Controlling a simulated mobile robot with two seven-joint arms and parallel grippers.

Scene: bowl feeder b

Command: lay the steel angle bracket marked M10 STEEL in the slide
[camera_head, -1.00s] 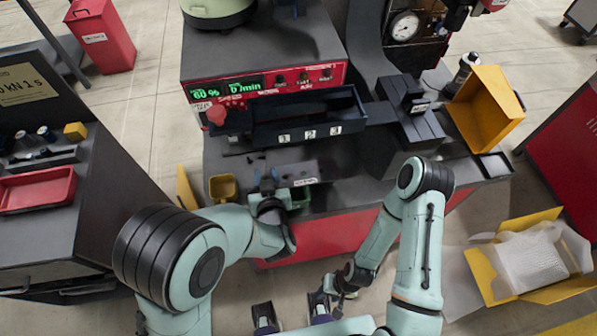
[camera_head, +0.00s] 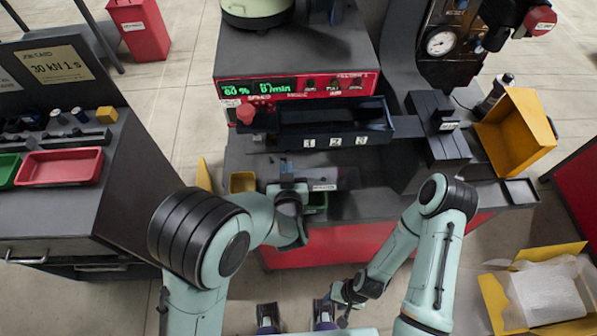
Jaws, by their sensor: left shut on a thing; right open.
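I cannot tell which part is the slide; a dark trough (camera_head: 335,115) marked 1, 2, 3 and a dark block unit (camera_head: 440,148) stand behind. My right gripper (camera_head: 343,301) is open, low in front of the bench.
A red control panel (camera_head: 345,86) with a green display stands behind the trough. A tilted yellow box (camera_head: 515,133) stands at the bench's right. A side bench at the left holds a red tray (camera_head: 60,167) and a green tray (camera_head: 8,170). An open carton (camera_head: 540,295) lies at right.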

